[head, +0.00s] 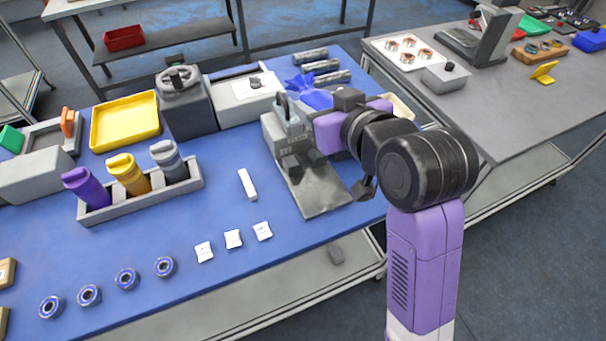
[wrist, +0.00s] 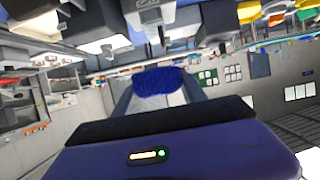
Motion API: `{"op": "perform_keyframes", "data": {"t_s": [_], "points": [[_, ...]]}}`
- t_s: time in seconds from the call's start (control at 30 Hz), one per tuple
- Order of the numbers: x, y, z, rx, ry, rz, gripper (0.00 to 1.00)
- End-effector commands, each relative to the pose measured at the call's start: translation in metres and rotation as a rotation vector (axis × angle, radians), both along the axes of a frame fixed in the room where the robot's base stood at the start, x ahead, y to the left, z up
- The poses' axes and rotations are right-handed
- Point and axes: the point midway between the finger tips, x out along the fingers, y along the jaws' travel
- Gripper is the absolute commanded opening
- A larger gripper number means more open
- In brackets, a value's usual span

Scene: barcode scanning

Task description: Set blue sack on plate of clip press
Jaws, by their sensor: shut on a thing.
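The blue sack (head: 312,97) shows in the head view just behind the clip press, partly hidden by my arm and the press. In the wrist view the blue sack (wrist: 158,80) sits between the fingers of my gripper (wrist: 160,95), which is shut on it. The clip press (head: 284,128) is a grey upright machine near the right end of the blue table. Its flat grey plate (head: 325,192) extends toward the front and looks bare. The sack is off the plate, on the far side of the press. My arm hides part of the press's right side.
Several dark cylinders (head: 320,66) lie behind the sack. A grey machine with a round wheel (head: 186,105) stands left of the press. A white bar (head: 247,184) and small white packets (head: 233,239) lie in front. A grey table (head: 500,130) stands at right.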

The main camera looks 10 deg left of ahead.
Motion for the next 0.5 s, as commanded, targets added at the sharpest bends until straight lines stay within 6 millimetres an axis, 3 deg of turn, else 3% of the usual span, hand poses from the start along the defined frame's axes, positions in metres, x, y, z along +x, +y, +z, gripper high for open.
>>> {"op": "perform_keyframes", "data": {"t_s": [0.17, 0.5], "points": [[-0.001, -0.001, -0.023, -0.001, 0.007, -0.001, 0.0], [-0.001, -0.001, -0.106, -0.002, 0.007, -0.001, 0.0]]}}
